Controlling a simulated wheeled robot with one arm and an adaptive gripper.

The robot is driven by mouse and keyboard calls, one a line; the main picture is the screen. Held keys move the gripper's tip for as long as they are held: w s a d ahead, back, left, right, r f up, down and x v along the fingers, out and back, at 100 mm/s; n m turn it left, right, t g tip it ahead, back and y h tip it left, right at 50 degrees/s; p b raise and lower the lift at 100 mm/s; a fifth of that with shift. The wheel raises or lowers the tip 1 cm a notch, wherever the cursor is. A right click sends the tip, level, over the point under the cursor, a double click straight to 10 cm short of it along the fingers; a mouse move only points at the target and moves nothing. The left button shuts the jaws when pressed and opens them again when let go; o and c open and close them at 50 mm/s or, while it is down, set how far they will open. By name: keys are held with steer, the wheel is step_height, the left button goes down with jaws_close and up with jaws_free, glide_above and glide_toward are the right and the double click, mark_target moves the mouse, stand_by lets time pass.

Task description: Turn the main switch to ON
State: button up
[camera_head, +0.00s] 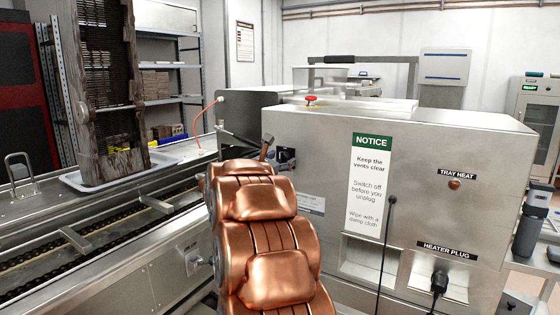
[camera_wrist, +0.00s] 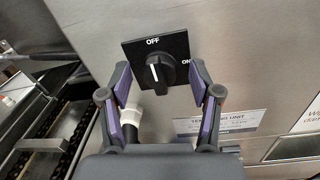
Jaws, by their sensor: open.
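The main switch (camera_wrist: 161,72) is a round black knob on a square black plate in the wrist view. OFF is printed at the plate's top and ON at its right. The knob's white line points up toward OFF. My gripper (camera_wrist: 160,82) is open, with one purple-padded finger to each side of the knob, apparently apart from it. In the head view the switch (camera_head: 287,158) is a small dark shape on the left part of the steel cabinet face. My gripper (camera_head: 264,148) is beside it there, mostly hidden behind my copper-coloured arm.
The steel cabinet (camera_head: 440,145) carries a NOTICE sign (camera_head: 370,185), a TRAY HEAT lamp (camera_head: 454,184) and a plugged-in heater plug (camera_head: 439,280). A black cord (camera_head: 386,245) hangs down its front. A chain conveyor (camera_head: 95,232) lies to the left.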

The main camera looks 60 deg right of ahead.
steer(key=c, duration=1)
steer(key=shift+a, duration=0.15)
steer(key=shift+c, duration=0.7)
